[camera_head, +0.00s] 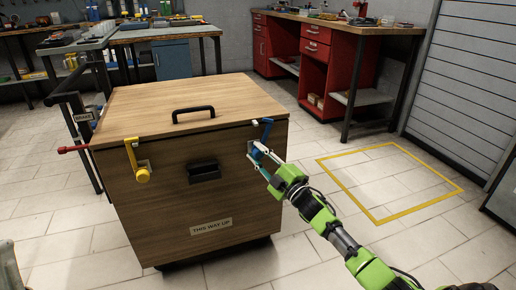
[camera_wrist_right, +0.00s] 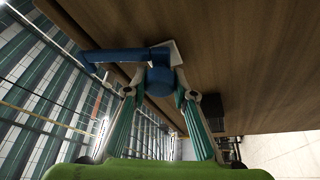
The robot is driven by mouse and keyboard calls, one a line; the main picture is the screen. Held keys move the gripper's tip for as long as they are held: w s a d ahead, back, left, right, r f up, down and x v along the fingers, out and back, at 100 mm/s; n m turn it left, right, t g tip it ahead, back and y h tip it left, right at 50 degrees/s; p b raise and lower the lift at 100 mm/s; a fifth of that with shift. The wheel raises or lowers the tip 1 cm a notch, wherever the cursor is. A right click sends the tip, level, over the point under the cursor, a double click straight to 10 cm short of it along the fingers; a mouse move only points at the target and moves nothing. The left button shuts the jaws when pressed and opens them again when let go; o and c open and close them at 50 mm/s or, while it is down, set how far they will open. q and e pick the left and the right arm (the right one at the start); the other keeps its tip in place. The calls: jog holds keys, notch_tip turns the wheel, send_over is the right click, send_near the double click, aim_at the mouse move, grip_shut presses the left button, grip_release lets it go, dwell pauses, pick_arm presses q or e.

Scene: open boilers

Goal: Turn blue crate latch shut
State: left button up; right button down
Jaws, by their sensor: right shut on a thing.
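A wooden crate (camera_head: 180,214) stands on the floor with a closed lid (camera_head: 190,99). The blue latch (camera_head: 266,129) is at the right end of its front face, with its upper arm up by the lid edge. In the right wrist view the blue latch (camera_wrist_right: 125,56) shows its arm pointing left and its round knob between my fingers. My right gripper (camera_head: 262,160) is shut on the knob; the gripper also shows in the wrist view (camera_wrist_right: 159,92). A yellow latch (camera_head: 131,156) sits at the front left, its arm reaching up over the lid edge. My left gripper is not in view.
A black handle (camera_head: 193,113) is on the lid and another (camera_head: 203,170) on the front. A red-tipped bar (camera_head: 73,149) juts out at the left. A red workbench (camera_head: 316,52) stands behind; a yellow-outlined floor area (camera_head: 390,180) at right is clear.

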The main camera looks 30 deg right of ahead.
jog(key=shift+r+n+g+y+p, duration=0.1)
jog(key=shift+n+g+y+p, duration=0.3)
jog(key=shift+n+p, duration=0.55)
jog(key=shift+n+g+p, duration=0.4)
jog(key=shift+n+p, duration=0.1)
jog(key=shift+n, duration=0.65)
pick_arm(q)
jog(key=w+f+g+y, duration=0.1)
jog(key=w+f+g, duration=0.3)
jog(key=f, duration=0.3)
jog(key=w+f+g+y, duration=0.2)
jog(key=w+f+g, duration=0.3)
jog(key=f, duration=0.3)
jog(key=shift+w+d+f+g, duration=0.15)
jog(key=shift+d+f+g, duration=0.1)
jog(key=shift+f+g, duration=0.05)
pick_arm(e)
jog(key=c, duration=1.7)
grip_release()
jog(key=s, duration=0.4)
jog(key=s+d+f, duration=0.1)
jog(key=s, duration=0.6)
jog(key=shift+s+d+f, duration=0.25)
jog(key=shift+s+d, duration=0.1)
jog(key=shift+s, duration=0.05)
